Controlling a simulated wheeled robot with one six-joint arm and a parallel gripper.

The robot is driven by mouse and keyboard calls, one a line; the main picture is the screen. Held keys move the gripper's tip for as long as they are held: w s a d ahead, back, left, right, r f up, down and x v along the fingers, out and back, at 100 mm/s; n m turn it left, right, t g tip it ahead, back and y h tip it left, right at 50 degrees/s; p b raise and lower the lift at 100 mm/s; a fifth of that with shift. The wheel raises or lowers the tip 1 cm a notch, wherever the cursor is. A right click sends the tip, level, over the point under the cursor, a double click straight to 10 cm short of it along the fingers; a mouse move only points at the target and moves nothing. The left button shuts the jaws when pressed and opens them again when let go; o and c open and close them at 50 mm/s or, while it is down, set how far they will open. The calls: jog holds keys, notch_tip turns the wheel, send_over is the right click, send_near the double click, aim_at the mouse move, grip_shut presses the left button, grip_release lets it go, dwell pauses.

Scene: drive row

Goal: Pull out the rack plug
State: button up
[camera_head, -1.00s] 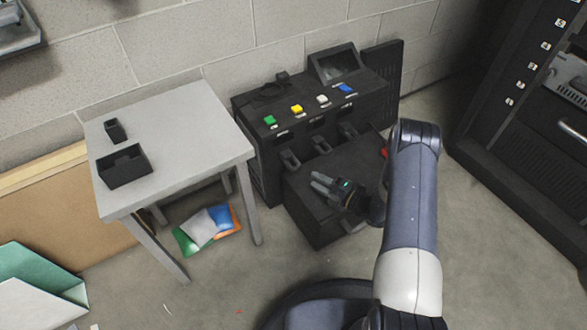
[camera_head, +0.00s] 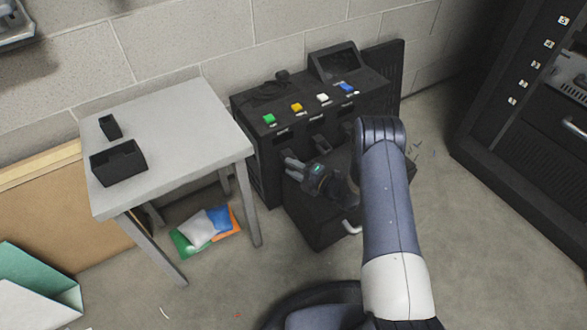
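A black unit (camera_head: 272,172) stands against the wall. Its top edge carries a green block (camera_head: 269,119), a yellow block (camera_head: 296,107), a white block (camera_head: 322,98) and a blue block (camera_head: 347,88). Black plug-like pieces sit on its front below; one shows at the middle (camera_head: 320,145). I cannot read which one is the rack plug. My gripper (camera_head: 290,167) is at the left part of this front, below the green and yellow blocks, its fingers pointing left. It covers the left piece. Whether the fingers touch or hold it is too small to tell.
A low black box with a handle (camera_head: 350,228) stands in front of the unit, under my gripper. A grey table (camera_head: 180,130) with two black containers is at left. Coloured packets (camera_head: 207,228) lie beneath it. A dark rack (camera_head: 520,130) stands at right.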

grip_shut()
dwell(0.3)
jog(key=shift+s+d, duration=0.7)
jog(key=shift+s, duration=0.25)
jog(key=shift+s+f, duration=0.1)
jog(key=shift+s, duration=0.1)
jog(key=shift+o, duration=0.4)
grip_release()
jog(key=shift+d, duration=0.1)
jog(key=shift+d, duration=0.1)
